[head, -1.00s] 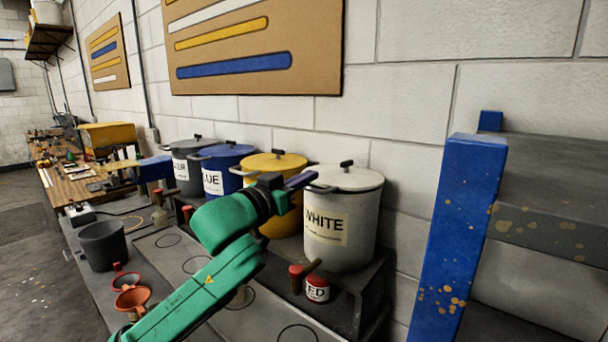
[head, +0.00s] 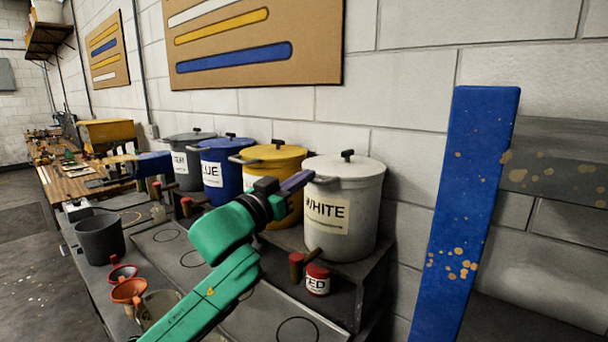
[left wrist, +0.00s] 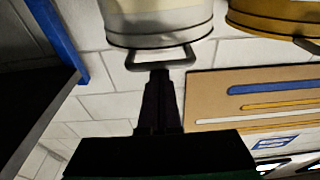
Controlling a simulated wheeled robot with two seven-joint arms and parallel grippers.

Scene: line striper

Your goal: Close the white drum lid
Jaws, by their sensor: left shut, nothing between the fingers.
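The white drum (head: 357,235) stands on a dark raised shelf at the right end of a row of drums. Its lid (head: 371,168), with a black knob, lies on top; I cannot tell whether it is fully seated. My left gripper (head: 306,175) is shut and empty, its tip at the drum's left side near the rim and side handle. In the left wrist view, the picture is upside down: the gripper tip (left wrist: 160,73) is close to the drum's loop handle (left wrist: 162,60). Whether they touch is unclear. My right gripper is out of view.
A yellow drum (head: 285,160), a blue drum (head: 213,172) and a grey drum (head: 180,165) stand left of the white one. A small red-lidded can (head: 317,280) sits below it. A blue post (head: 468,200) rises at the right. A dark bucket (head: 100,240) stands at left.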

